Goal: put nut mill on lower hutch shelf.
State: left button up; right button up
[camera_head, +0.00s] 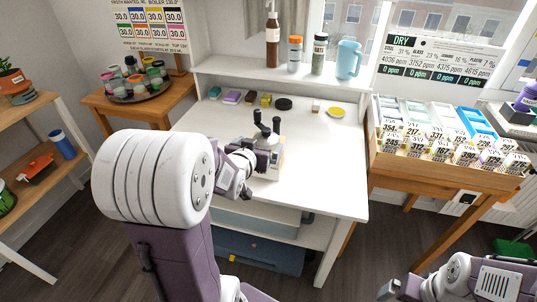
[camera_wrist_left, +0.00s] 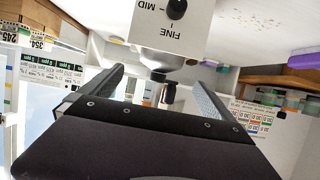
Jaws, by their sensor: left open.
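The nut mill (camera_wrist_left: 170,32) has a pale boxy body with the words MID and FINE, a black knob and a metal part below, upside down in the left wrist view. In the head view its pale body (camera_head: 275,168) stands on the white desktop, partly hidden by my left gripper (camera_head: 267,138). My left gripper (camera_wrist_left: 152,88) is open, its grey fingers apart on either side of the mill's metal part; I see no grip. The white hutch shelf (camera_head: 240,70) runs above the back of the desk. My right arm shows at the lower right; its jaw opening is unclear.
A brown bottle (camera_head: 272,42), two jars and a blue pitcher (camera_head: 348,60) stand on the hutch shelf. Small colored items, a black disc (camera_head: 284,104) and a yellow dish (camera_head: 336,112) lie behind the mill. The desktop's right side is clear. A wooden rack (camera_head: 440,165) stands right.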

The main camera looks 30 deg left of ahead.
aim_at(266, 139)
pick_arm(q)
jog(key=x, duration=0.3)
jog(key=shift+w+f, duration=0.15)
jog(key=x, duration=0.5)
jog(key=shift+w+a+f+b, duration=0.15)
jog(key=shift+f+b, duration=0.05)
jog(key=shift+b, duration=0.15)
jog(key=shift+r, duration=0.1)
